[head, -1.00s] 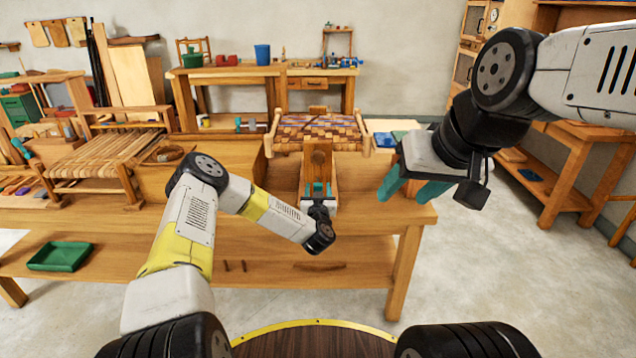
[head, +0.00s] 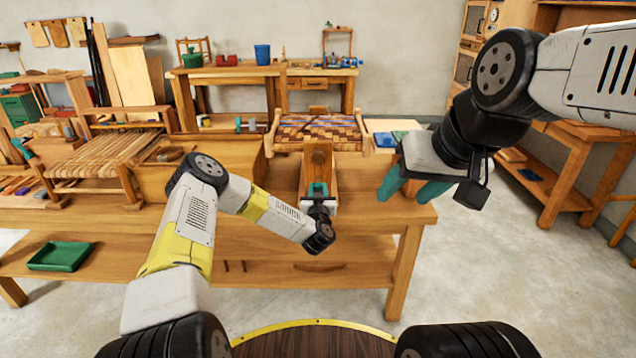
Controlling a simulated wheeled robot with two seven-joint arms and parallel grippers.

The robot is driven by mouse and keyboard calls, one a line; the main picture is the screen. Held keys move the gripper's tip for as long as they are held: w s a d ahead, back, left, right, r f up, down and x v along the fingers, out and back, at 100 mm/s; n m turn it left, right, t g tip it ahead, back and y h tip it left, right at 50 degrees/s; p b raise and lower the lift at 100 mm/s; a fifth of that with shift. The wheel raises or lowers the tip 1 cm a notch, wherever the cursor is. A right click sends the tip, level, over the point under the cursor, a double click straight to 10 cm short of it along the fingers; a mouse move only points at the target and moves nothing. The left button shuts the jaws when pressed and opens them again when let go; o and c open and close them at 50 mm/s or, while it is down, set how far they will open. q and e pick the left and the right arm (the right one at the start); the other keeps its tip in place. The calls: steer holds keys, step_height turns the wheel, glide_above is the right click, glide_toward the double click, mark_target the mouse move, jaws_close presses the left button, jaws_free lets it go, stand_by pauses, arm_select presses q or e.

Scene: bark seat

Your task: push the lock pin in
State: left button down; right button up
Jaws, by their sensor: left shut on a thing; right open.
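A wooden seat frame with a woven bark top (head: 318,127) stands on the workbench (head: 380,205). An upright wooden block (head: 319,158) stands in front of the woven top. My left gripper (head: 318,189), with green fingers, is at the lower front of that block. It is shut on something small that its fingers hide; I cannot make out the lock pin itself. My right gripper (head: 402,188) is open and empty in the air, to the right of the block and above the bench's right end.
A second woven frame (head: 107,155) stands on the bench at the left. A green tray (head: 60,256) lies on the lower shelf. Open floor lies beyond the bench's right end.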

mark_target(318, 188)
stand_by(0.8)
arm_select(q)
steer(key=w, duration=0.2)
steer(key=shift+w, duration=0.35)
steer(key=shift+a, duration=0.1)
steer(key=c, duration=1)
jaws_free()
steer(key=shift+w, duration=0.15)
steer(key=shift+c, duration=0.2)
steer(key=s, duration=0.8)
